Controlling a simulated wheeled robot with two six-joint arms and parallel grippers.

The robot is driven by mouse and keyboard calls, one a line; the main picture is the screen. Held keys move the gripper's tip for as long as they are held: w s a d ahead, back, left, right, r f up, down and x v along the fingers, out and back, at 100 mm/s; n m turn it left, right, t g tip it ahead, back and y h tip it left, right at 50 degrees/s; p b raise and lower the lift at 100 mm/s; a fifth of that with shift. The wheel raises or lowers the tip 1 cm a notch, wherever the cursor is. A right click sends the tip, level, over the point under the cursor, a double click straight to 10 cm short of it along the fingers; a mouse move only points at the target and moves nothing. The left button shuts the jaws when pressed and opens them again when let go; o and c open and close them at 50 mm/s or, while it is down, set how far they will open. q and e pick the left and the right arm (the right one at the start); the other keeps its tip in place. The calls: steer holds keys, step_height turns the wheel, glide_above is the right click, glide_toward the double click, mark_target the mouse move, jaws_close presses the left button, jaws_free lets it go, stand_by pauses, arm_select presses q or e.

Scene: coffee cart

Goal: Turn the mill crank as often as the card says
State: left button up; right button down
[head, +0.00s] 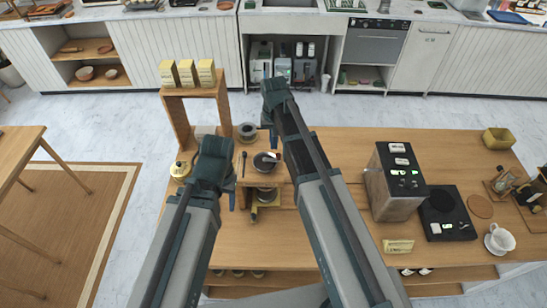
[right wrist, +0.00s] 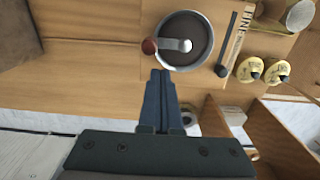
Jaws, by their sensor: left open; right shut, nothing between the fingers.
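The mill (head: 264,180) stands on the wooden counter, its round dark top with a silver crank (right wrist: 176,44) and reddish-brown knob (right wrist: 149,46). My left gripper (head: 231,200) is open and empty, left of the mill. A yellow card (head: 398,246) stands at the front of the counter; its writing is too small to read.
A wooden rack (head: 170,118) with several yellow blocks stands behind the mill. A dark spoon-like tool (right wrist: 228,45) and two yellow-topped jars (right wrist: 249,69) lie close by. A boxy machine (head: 397,182) and a black scale (head: 446,212) stand to the right.

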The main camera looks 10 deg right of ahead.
steer(key=shift+f+b, duration=1.55)
stand_by(0.4)
steer(key=shift+r, duration=0.2)
steer(key=shift+r+p, duration=0.7)
steer(key=shift+p, duration=0.25)
steer(key=shift+r, duration=0.1)
